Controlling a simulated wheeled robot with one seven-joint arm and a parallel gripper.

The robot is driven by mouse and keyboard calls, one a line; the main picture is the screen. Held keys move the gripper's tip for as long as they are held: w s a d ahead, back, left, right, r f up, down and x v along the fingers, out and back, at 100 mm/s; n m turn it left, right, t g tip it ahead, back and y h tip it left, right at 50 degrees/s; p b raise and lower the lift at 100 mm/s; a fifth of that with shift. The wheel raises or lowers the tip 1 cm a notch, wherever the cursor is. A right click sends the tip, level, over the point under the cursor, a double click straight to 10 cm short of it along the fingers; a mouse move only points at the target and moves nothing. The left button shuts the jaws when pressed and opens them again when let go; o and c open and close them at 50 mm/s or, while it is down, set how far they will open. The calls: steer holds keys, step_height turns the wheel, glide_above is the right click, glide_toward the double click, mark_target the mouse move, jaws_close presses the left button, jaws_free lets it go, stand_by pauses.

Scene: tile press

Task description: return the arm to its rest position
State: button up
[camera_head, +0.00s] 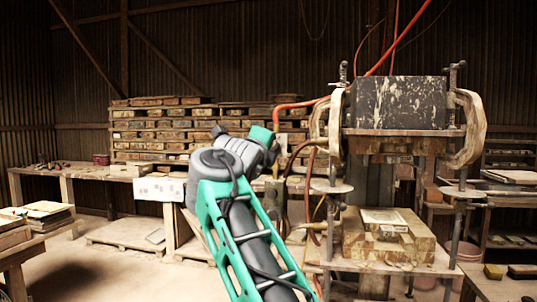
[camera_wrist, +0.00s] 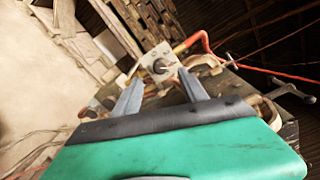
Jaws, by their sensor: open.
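My arm, with green frame and grey joints, rises through the lower middle of the head view. Its end is bent away there, so the fingers do not show. In the wrist view my gripper (camera_wrist: 160,98) has its two grey fingers spread apart, with nothing between them. Beyond the fingers is a grey control box (camera_wrist: 160,64) with a dark round knob; its distance is unclear. The tile press (camera_head: 400,104) stands to the right of my arm, its dark block raised above the lower bed. A framed tile mould (camera_head: 384,222) lies on that bed.
A low pallet (camera_head: 125,236) lies on the floor. A table with boards (camera_head: 40,212) is at the left edge. Orange hoses (camera_head: 300,103) hang near the press. Floor at left is mostly clear.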

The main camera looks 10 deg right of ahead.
steer(key=s+d+f+n+g+y+p, duration=0.1)
steer(key=s+f+n+g+y+p, duration=0.1)
steer(key=s+f+n, duration=0.35)
steer(key=s+d+f+n+g+y+p, duration=0.1)
steer(key=s+f+n+g+p, duration=0.15)
steer(key=f+n, duration=0.5)
steer(key=s+d+f+n+g+y+p, duration=0.15)
steer(key=s+f+n, duration=0.25)
steer(key=f, duration=0.5)
steer(key=s+a+f+n+g+y+p, duration=0.1)
steer(key=s+f+n+g, duration=0.6)
steer(key=s+f, duration=1.4)
steer(key=s+n+y+p, duration=0.1)
steer(key=s+n, duration=0.1)
steer(key=shift+s+n, duration=0.25)
steer(key=shift+n, duration=0.15)
